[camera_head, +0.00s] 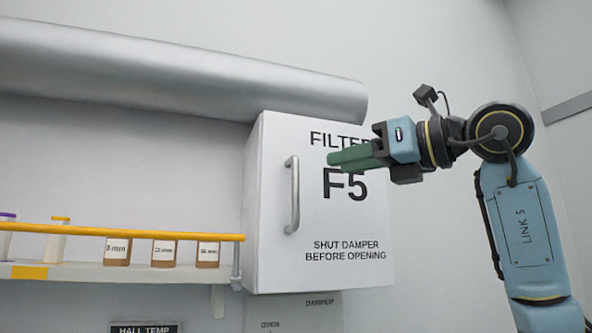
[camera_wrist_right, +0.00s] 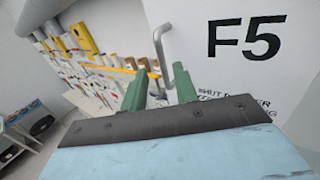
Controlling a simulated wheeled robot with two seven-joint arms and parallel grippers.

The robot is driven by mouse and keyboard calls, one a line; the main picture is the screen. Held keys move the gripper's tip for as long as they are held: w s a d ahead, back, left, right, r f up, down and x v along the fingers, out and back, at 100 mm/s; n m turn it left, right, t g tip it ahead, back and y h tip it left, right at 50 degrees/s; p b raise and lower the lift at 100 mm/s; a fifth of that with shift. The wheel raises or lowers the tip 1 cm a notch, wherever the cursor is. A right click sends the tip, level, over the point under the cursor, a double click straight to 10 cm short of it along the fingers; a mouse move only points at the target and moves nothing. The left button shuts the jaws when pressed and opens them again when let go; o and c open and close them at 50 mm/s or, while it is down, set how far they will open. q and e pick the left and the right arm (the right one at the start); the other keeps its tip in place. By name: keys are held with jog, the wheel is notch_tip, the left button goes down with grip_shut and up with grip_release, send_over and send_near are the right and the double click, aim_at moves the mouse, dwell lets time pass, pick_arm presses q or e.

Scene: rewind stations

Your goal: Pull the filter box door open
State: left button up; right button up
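The filter box door (camera_head: 340,220) is a white panel marked "FILTER F5" and "SHUT DAMPER BEFORE OPENING". It looks shut. Its grey vertical bar handle (camera_head: 292,195) is on the door's left side. My right gripper (camera_head: 332,159) has green fingers and is in front of the door, right of the handle's upper end, covering part of the lettering. In the right wrist view the fingers (camera_wrist_right: 160,78) are apart with nothing held, and the handle (camera_wrist_right: 159,45) shows beyond the gap between them. It looks clear of the fingers. My left gripper is not in view.
A thick silver duct (camera_head: 180,90) runs above the box. A shelf (camera_head: 110,272) with a yellow rail (camera_head: 120,232) and several labelled jars stands left of the box. A damper panel (camera_head: 293,312) is below it. The space right of the box looks free apart from my arm.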

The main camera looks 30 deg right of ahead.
aim_at(296, 173)
jog(key=p+x, duration=0.2)
jog(key=x, duration=0.8)
jog(key=shift+w+a+f, duration=0.1)
jog(key=shift+w+a, duration=0.1)
jog(key=shift+w, duration=0.1)
grip_shut()
